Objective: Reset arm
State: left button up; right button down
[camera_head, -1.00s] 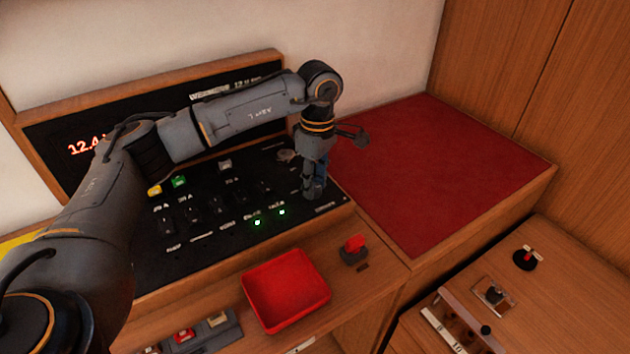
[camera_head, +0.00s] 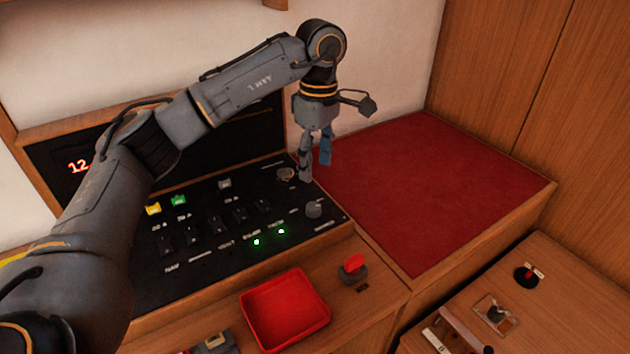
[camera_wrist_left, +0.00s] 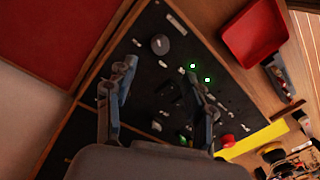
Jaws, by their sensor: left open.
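My left arm reaches in from the left in the head view, over a black control panel (camera_head: 200,258). My left gripper (camera_head: 315,172) points down above the panel's right end, near the red surface. Its two fingers are apart with nothing between them. In the left wrist view the open fingers (camera_wrist_left: 163,85) frame the panel from above. A grey round knob (camera_head: 314,208) stands on the panel just below the gripper, apart from it; it also shows in the wrist view (camera_wrist_left: 160,45). My right gripper is in neither view.
A red tray (camera_head: 286,311) and a red-topped switch (camera_head: 353,268) sit on the wooden ledge in front. A red mat surface (camera_head: 430,195) lies to the right, clear of objects. A white wall stands behind, and a wooden cabinet (camera_head: 570,130) at the right.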

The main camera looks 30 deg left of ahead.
pick_arm(q)
jog(key=shift+w+r, duration=0.1)
jog(key=shift+r, duration=0.8)
